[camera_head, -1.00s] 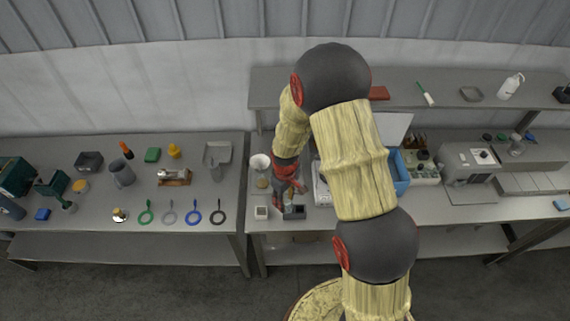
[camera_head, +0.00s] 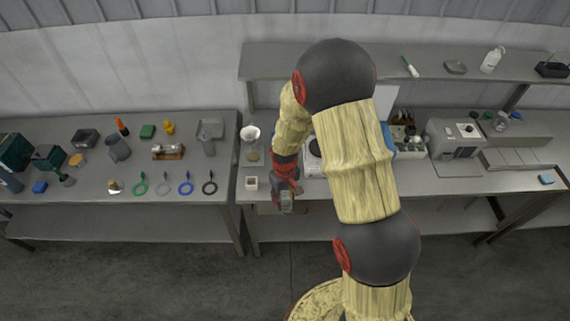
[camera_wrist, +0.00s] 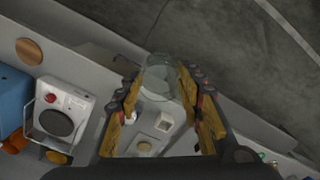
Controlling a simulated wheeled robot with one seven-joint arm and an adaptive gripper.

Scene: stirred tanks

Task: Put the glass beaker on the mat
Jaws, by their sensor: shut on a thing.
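The clear glass beaker (camera_wrist: 160,78) is between the fingers of my gripper (camera_wrist: 165,100) in the wrist view. The fingers are shut on its sides. In the head view my gripper (camera_head: 287,194) is by the front edge of the right bench, with the beaker (camera_head: 287,204) small and hard to make out. A round brown disc (camera_wrist: 29,51), which may be the mat, lies flat on the bench near its edge in the wrist view, apart from the beaker. In the head view I cannot see this disc; my arm covers that part of the bench.
A white hotplate-like device (camera_wrist: 62,118) and a blue bin (camera_wrist: 12,98) stand near the disc. A small white box (camera_head: 251,183) and a funnel on a stand (camera_head: 251,140) are left of my gripper. The left bench (camera_head: 100,215) holds several tools. Floor lies in front.

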